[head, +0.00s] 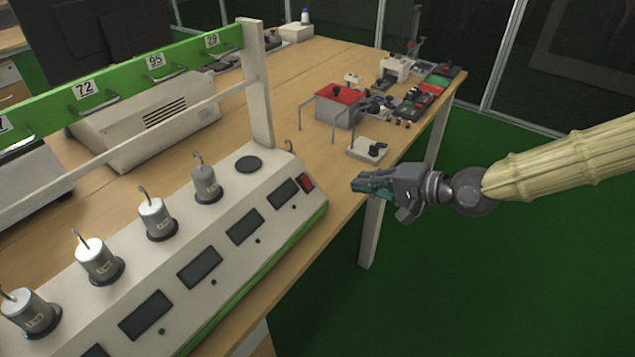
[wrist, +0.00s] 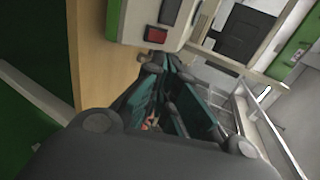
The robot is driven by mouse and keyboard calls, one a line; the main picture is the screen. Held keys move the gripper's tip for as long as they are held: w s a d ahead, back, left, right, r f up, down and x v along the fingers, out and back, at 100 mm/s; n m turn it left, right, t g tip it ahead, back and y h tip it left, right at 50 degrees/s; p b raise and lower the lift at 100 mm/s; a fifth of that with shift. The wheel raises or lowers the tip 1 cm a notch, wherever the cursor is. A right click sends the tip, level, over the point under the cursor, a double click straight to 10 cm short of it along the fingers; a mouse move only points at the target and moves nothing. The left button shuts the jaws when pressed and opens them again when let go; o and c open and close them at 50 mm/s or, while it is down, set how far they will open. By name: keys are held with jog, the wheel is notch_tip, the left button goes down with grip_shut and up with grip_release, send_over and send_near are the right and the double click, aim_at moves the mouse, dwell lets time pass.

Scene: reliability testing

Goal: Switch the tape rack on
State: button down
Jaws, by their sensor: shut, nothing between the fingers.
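The tape rack (head: 262,208) is a white sloped console with a green lower edge, several dark displays and weights with hooks standing on round pads. Its red rocker switch (head: 307,183) sits at the right end of the front panel, beside the last display. My gripper (head: 356,184) is shut and empty, to the right of the red switch and apart from it, over the table edge. In the wrist view the red switch (wrist: 155,35) shows above my gripper (wrist: 152,62). I cannot tell whether the switch is on or off.
The wooden table (head: 310,60) runs to the back right, with a red-topped box (head: 340,93), a white block with a black knob (head: 368,150) and several small parts. A green rail with number tags (head: 155,62) stands above the rack. Green floor is open at right.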

aim_at(307, 183)
dwell(0.4)
jog(key=shift+x, duration=7)
jog(key=shift+r, duration=0.15)
jog(key=shift+p, duration=0.3)
